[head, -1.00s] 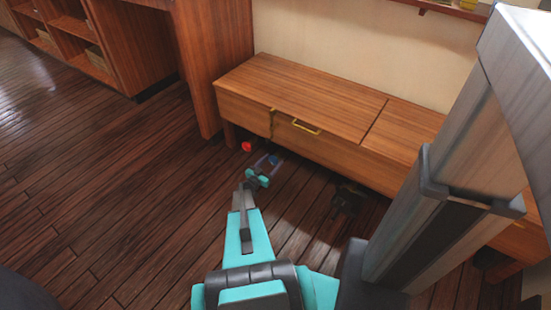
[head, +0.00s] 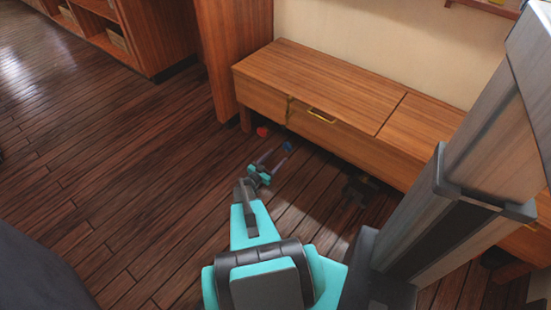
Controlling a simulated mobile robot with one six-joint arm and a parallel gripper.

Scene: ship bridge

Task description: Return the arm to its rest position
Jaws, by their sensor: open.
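My arm, teal and dark grey, reaches from the bottom of the head view toward the low wooden bench. My gripper (head: 273,160) is at its end, over the floor in front of the bench. Its two thin fingers are apart, with nothing seen between them. A small blue thing (head: 287,146) lies just beyond the fingertips, apart from them as far as I can tell. A small red thing (head: 262,132) lies on the floor near the bench's left leg.
The wooden bench (head: 300,75) with a brass drawer handle (head: 322,116) stands along the wall. A dark object (head: 360,190) is on the floor below its front. Wooden shelving (head: 125,35) stands at upper left. The plank floor (head: 110,170) at left is clear.

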